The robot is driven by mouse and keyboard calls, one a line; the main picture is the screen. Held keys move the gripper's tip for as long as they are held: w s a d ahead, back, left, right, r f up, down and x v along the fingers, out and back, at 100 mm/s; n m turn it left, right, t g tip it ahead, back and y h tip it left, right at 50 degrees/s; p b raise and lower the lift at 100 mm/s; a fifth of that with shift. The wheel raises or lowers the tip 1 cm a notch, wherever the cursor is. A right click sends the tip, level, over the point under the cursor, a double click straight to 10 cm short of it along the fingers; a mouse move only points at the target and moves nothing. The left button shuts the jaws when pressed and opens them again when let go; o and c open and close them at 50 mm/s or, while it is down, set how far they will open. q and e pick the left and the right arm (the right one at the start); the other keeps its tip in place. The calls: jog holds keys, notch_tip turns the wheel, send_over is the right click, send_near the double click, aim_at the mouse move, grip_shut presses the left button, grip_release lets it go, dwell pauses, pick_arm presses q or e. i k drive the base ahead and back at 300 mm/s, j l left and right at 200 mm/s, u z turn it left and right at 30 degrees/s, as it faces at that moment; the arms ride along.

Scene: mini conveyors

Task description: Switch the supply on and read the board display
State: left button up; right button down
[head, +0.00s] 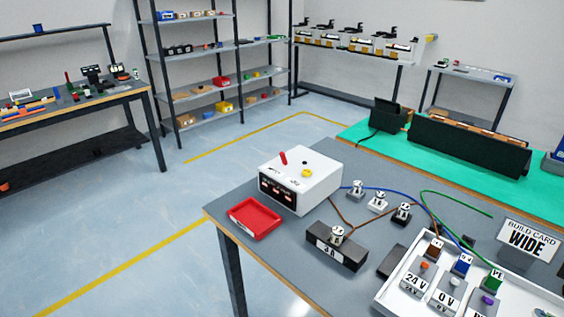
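A white box (318,187), which looks like the supply, stands on the grey bench. A red lever (283,158) sticks up from its top, tilted, and a yellow knob (307,173) sits beside it. Small labels by them are too small to read. The box's dark front panel (277,191) has several small windows; I cannot read any figures there. Blue and brown wires run from the box's right side. I cannot make out a separate board display. Neither of my grippers is in view.
A red tray (255,220) lies before the box. A black labelled block (337,247) and several small terminals stand right of it. A white tray (391,297) holds blocks marked 24 V and 0 V. A card (527,240) reads "BUILD CARD WIDE". The floor at left is clear.

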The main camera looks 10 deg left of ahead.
aim_at(282, 154)
jog(key=k, duration=1.25)
jog(key=z, duration=1.95)
jog(key=k+j, duration=0.1)
jog(key=j, duration=1.65)
jog(key=k+j, duration=0.15)
jog(key=j, duration=0.75)
jog(key=k+j, duration=0.1)
jog(key=j, duration=0.75)
